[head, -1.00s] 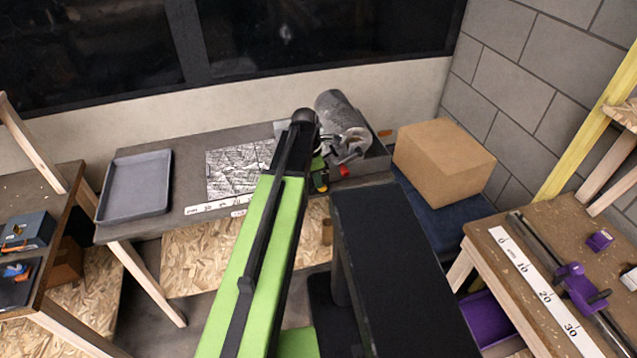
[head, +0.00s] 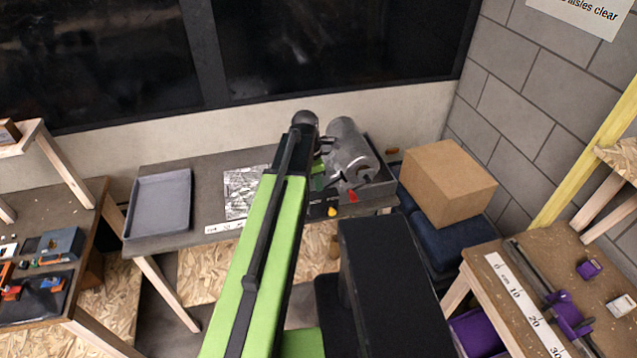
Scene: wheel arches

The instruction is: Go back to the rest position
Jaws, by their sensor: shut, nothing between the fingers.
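My green and black arm (head: 262,250) reaches forward from the bottom of the head view towards the back table. At its far end is my gripper (head: 345,184), below a grey cylindrical body. It is shut and empty. The fingertips are small and partly lost among coloured parts there, one red (head: 352,196) and one yellow (head: 332,211).
The back table holds a grey tray (head: 160,204) and a patterned sheet (head: 243,190). A cardboard box (head: 449,183) stands right of it on dark blue fabric. Benches flank the view: one with small parts at left (head: 90,222), one with a ruler (head: 524,306) at right. A window is behind.

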